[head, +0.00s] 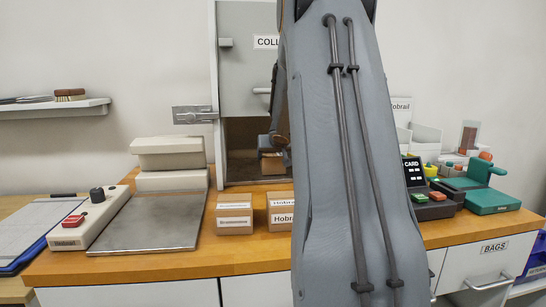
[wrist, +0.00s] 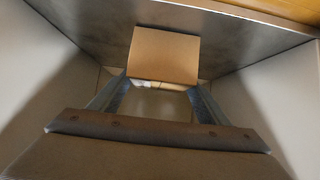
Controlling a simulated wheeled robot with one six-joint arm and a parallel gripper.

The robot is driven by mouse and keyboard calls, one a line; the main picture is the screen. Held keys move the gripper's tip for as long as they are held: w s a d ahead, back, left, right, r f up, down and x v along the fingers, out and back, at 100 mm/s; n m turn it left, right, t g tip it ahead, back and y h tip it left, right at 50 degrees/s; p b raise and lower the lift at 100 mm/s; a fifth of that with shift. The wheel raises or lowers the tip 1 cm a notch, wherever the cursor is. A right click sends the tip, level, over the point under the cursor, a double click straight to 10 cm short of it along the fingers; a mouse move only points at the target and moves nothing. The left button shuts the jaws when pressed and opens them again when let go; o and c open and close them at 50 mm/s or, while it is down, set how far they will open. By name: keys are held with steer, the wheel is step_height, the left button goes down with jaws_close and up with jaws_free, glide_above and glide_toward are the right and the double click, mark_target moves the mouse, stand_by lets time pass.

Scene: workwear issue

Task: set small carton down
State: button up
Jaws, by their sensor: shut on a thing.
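The small carton (head: 273,164) is a brown box inside the open lower compartment (head: 240,133) of the grey collection cabinet. My gripper (head: 272,143) reaches into the compartment from the right and is shut on the carton. In the wrist view, the carton (wrist: 164,55) shows its plain brown face at the tips of the two fingers of my gripper (wrist: 160,84). Metal and pale walls surround it. I cannot tell whether its underside touches the compartment floor. My arm hides the compartment's right side in the head view.
Two labelled cartons stand on the wooden counter before the cabinet, one on the left (head: 235,213) and one partly behind my arm (head: 280,210). A metal plate (head: 150,222) lies left. A card terminal (head: 430,198) and green device (head: 486,190) stand right.

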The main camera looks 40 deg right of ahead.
steer(key=o, duration=1.3)
steer(key=shift+f, duration=0.1)
steer(key=shift+s+r, duration=0.1)
steer(key=shift+r, duration=0.25)
steer(key=p+v, duration=0.3)
steer(key=v, duration=0.8)
steer(key=shift+s+a+p, duration=0.25)
steer(key=shift+p, duration=0.15)
steer(key=shift+r, duration=0.15)
